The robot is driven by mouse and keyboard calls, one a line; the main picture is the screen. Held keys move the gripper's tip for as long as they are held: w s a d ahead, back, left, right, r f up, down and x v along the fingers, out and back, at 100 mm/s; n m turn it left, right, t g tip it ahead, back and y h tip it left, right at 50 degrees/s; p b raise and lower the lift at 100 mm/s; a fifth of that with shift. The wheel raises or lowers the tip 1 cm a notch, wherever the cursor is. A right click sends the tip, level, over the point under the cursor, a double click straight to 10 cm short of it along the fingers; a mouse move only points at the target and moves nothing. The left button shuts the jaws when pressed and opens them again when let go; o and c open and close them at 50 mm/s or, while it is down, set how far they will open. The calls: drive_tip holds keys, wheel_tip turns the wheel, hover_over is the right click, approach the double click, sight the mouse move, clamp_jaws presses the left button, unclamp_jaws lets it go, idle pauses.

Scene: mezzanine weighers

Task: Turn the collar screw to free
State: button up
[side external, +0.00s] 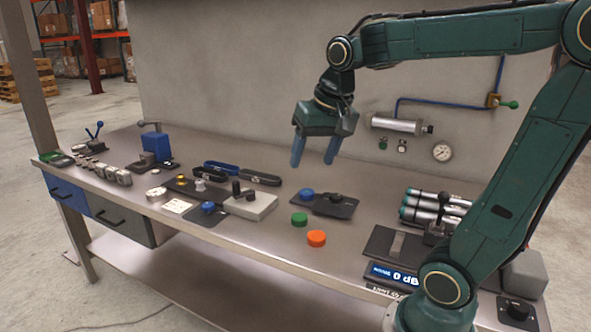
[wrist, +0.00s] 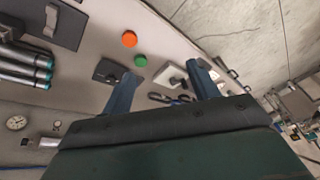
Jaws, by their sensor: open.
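My gripper (side external: 313,160) hangs in the air above the back middle of the bench, fingers pointing down. Its two blue fingers are apart with nothing between them; they also show in the wrist view (wrist: 161,72). I cannot tell for certain which part is the collar screw. Small turning parts on the bench include a black knob on a grey block (side external: 250,204), a blue knob on a dark plate (side external: 208,208), and a blue and a black knob on another dark plate (side external: 340,210). The gripper is well above all of them and touches none.
A green button (side external: 299,219) and an orange button (side external: 316,238) sit mid-bench. Silver cylinders (side external: 425,205) lie at the right, near a digital readout (side external: 392,274). A blue block (side external: 156,147) stands at the left back. A cylinder (side external: 393,124) and gauge (side external: 442,152) are on the wall.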

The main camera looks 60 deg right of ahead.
drive_tip(key=w+d+f+m+g, duration=0.1)
drive_tip(key=w+d+m, duration=0.4)
drive_tip(key=d, duration=0.3)
drive_tip(key=m+g+y, duration=0.1)
drive_tip(key=m+g, duration=0.2)
drive_tip(key=m, duration=0.7)
hover_over(336, 196)
wheel_tip(336, 196, down, 11)
drive_tip(key=shift+f, duration=0.1)
wheel_tip(336, 196, down, 14)
drive_tip(key=shift+r, duration=0.15)
drive_tip(key=shift+c, duration=0.2)
drive_tip(key=c, duration=1)
